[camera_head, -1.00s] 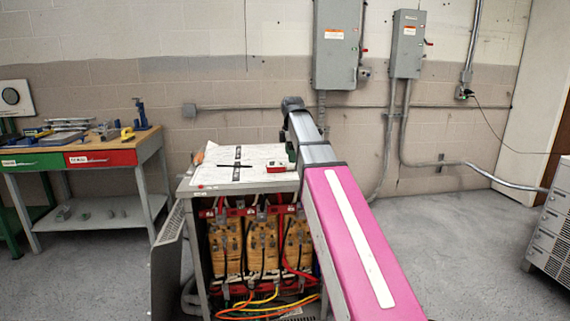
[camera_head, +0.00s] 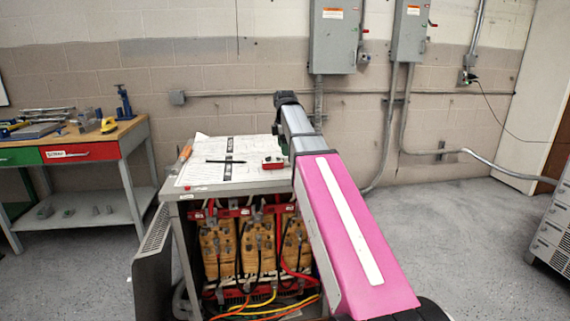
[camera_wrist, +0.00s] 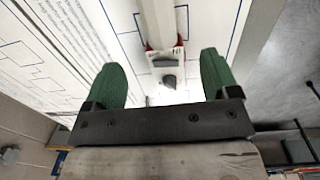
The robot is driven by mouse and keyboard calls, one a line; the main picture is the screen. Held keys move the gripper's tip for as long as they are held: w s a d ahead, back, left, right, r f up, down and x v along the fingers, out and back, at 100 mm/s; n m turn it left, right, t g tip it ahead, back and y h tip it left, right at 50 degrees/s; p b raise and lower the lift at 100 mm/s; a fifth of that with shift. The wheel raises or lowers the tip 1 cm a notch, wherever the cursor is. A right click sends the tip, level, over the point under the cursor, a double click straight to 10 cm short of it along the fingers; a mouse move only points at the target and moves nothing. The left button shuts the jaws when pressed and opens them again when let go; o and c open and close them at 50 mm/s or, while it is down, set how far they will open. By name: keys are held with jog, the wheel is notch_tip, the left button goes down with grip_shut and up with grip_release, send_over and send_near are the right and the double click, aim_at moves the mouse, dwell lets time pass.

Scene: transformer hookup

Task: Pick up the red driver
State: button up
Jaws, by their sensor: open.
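A small red and white tool (camera_head: 272,162) lies on the papers on top of the transformer cabinet; I cannot tell for sure that it is the red driver. An orange-handled tool (camera_head: 184,154) stands out at the cabinet top's left edge. In the wrist view my gripper (camera_wrist: 165,75) is open, with a green finger on each side. A white and red piece with a grey end (camera_wrist: 163,50) shows between and beyond the fingers, not gripped. In the head view my arm hides most of the gripper.
The papers (camera_head: 205,172) cover much of the cabinet top, with a black pen-like thing (camera_head: 226,161) on them. The open cabinet front shows coils (camera_head: 258,245) and coloured cables. A workbench (camera_head: 130,135) with tools stands left. Grey boxes (camera_head: 333,38) hang on the wall.

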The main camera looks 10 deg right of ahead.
aim_at(286, 160)
jog(key=shift+s+d+f, duration=0.1)
jog(key=shift+d+f, duration=0.05)
jog(key=shift+f, duration=1.4)
jog(key=shift+d+f, duration=0.1)
jog(key=shift+f, duration=1.4)
jog(key=c, duration=1.2)
jog(key=shift+o, duration=0.2)
jog(key=shift+r, duration=0.1)
notch_tip(286, 160, up, 4)
jog(key=shift+f, duration=0.15)
jog(key=s+a+r, duration=0.3)
jog(key=a+r, duration=0.4)
jog(key=a, duration=0.4)
jog(key=shift+s+r, duration=0.15)
jog(key=shift+a, duration=0.1)
jog(key=o, duration=0.4)
jog(key=c, duration=0.4)
